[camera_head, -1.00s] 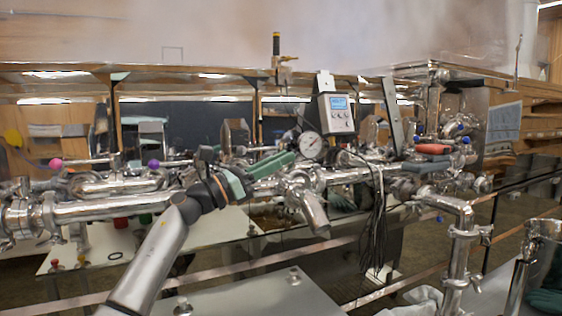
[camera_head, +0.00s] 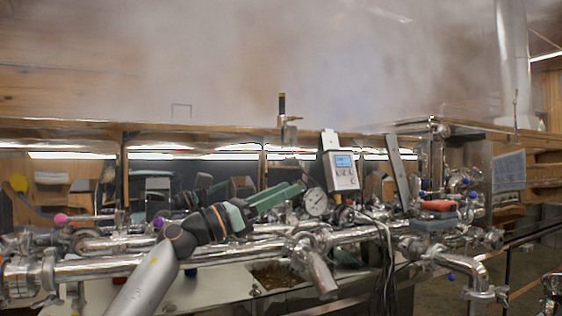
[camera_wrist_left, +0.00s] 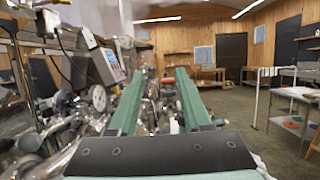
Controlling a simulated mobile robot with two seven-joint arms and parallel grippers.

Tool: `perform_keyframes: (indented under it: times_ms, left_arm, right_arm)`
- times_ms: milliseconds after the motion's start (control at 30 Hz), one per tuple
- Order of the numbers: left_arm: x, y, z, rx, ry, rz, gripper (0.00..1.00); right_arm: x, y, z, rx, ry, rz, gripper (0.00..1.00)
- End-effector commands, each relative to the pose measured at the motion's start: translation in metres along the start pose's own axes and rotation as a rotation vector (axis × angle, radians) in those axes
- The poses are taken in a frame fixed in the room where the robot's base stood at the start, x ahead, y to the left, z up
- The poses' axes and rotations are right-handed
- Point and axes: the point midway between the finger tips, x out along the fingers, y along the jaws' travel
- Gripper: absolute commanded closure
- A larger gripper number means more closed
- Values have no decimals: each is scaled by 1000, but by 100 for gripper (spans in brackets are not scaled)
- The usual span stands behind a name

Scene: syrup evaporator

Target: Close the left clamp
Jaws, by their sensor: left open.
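My left gripper (camera_head: 295,192) has two green fingers, open and empty. In the head view it reaches in from the left, above the shiny pipe (camera_head: 130,266), with its tips near the round dial gauge (camera_head: 316,203). The left wrist view shows the fingers apart (camera_wrist_left: 160,78), with metal fittings and a small red part between and beyond them. A pipe clamp joint (camera_head: 300,243) sits on the pipe below and right of the fingers. Another clamp joint (camera_head: 50,270) is at the far left. I cannot tell which is the left clamp, or whether either is closed. My right gripper is not in view.
A grey display box (camera_head: 340,172) stands just right of the fingertips, with dark cables (camera_head: 384,270) hanging below it. A red handle (camera_head: 438,205) is further right. Steam drifts above the evaporator. The left wrist view shows open floor (camera_wrist_left: 232,108) at right.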

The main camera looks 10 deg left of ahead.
Motion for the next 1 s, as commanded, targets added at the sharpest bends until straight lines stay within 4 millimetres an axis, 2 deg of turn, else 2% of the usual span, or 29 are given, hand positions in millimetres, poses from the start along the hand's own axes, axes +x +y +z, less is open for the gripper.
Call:
perform_keyframes:
  times_ms: [33, 133, 600, 800, 1000]
  left_arm:
    - [-1, -8, 13, 10, -2, -1, 51]
    - [0, -23, 34, 11, -2, -2, 51]
    - [-19, -87, 71, 7, -1, -2, 51]
    - [-22, -99, 79, 3, -1, -1, 51]
    - [-23, -101, 80, 0, -1, -1, 51]
  right_arm:
    - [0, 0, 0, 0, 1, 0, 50]
    - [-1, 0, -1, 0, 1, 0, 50]
    - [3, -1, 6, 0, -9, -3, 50]
    - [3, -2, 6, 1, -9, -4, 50]
    - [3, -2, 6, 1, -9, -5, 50]
